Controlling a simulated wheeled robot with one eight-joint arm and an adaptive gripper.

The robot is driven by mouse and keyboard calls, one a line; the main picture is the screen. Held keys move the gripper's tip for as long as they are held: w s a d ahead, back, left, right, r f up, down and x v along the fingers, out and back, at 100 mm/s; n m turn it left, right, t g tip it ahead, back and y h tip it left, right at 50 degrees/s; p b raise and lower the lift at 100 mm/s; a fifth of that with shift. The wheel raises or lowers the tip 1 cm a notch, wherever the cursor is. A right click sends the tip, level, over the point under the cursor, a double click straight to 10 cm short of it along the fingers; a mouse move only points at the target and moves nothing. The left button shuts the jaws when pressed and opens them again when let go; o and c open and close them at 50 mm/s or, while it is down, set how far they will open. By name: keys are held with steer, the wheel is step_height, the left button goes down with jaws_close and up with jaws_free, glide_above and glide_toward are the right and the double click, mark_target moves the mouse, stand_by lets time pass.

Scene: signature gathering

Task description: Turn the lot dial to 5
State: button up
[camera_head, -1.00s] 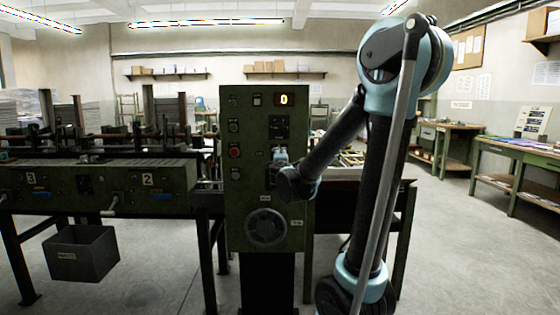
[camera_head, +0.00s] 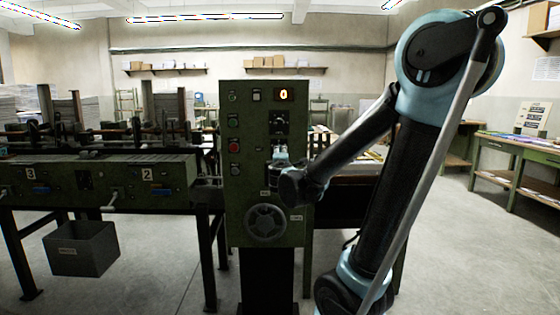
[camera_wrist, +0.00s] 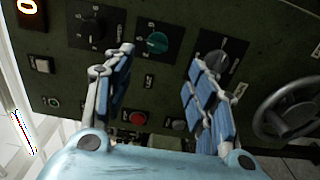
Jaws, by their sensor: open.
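The green control panel (camera_head: 236,195) stands upright in the middle of the head view, with a lit display (camera_head: 283,95) at its top reading 0. A black knob (camera_head: 280,122) with markings sits below the display; it also shows at the upper left of the wrist view (camera_wrist: 92,25). The wrist view also shows a teal knob (camera_wrist: 157,42) and a grey knob (camera_wrist: 216,58). Labels are too small to tell which is the lot dial. My gripper (camera_wrist: 161,58) is open and empty; the teal knob appears between its fingertips. Contact cannot be told.
A handwheel (camera_head: 266,223) sits low on the panel, below my gripper. A red button (camera_wrist: 138,118) is near the fingers in the wrist view. A machine bed (camera_head: 110,172) with a grey bin (camera_head: 82,248) is at left. Open floor lies at right.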

steer(key=s+m, duration=0.1)
steer(key=s, duration=0.4)
steer(key=w, duration=1.7)
steer(key=shift+r, duration=0.1)
steer(key=c, duration=1.1)
